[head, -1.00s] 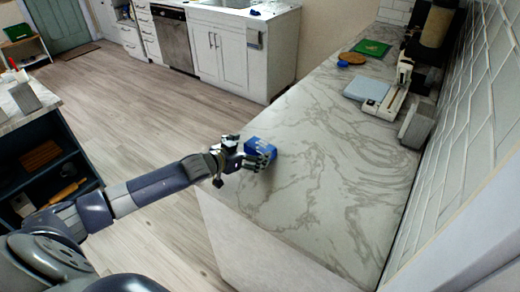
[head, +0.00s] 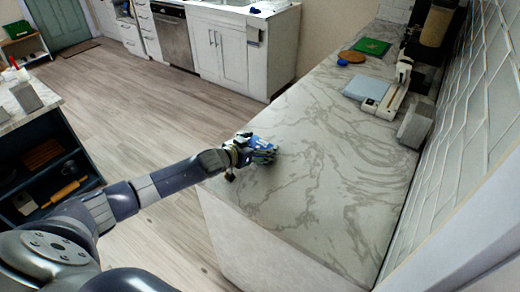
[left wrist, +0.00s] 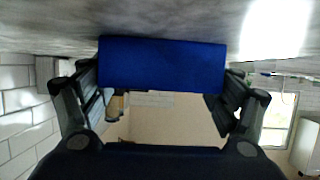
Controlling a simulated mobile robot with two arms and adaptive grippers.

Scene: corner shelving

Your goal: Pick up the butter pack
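The butter pack (head: 258,142) is a small blue block on the near left part of the marble counter, partly hidden by my left gripper in the head view. In the left wrist view the pack (left wrist: 162,64) is a plain blue face centred between the fingers. My left gripper (head: 262,152) is at the pack. In the left wrist view its two fingers (left wrist: 163,80) stand wide apart, one close to each side of the pack; whether they touch it is unclear. My right gripper is in neither view.
The marble counter (head: 320,190) is clear around the pack. Farther back are a light blue flat item (head: 366,88), a white appliance (head: 392,97), a grey block (head: 415,125), a green board (head: 372,46) and a small blue item (head: 342,62). A tiled wall (head: 465,130) borders the right.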

